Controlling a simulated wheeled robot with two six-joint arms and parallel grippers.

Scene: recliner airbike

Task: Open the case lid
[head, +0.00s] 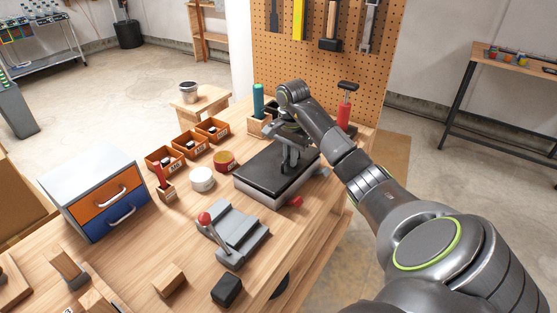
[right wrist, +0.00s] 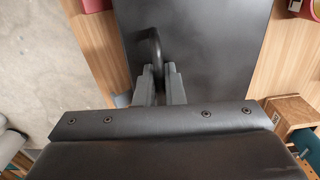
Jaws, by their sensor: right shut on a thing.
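The case (head: 262,190) sits near the right edge of the workbench. It has a light grey body and a flat black lid (head: 262,170) that lies down over the body. My right gripper (head: 289,165) reaches in from the right and points down onto the lid. In the right wrist view the lid (right wrist: 205,40) fills the middle. There my right gripper (right wrist: 159,72) is shut on a dark curved handle (right wrist: 155,45) of the lid. Part of the lid is hidden behind my gripper. My left gripper is not in view.
A grey clamp-like fixture with a red-knobbed lever (head: 235,232) stands in front of the case. A red tin (head: 224,161) and white roll (head: 201,179) stand left of it. A teal-handled tool (head: 258,99) stands behind; a red pump-like tool (head: 345,108) stands behind right.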

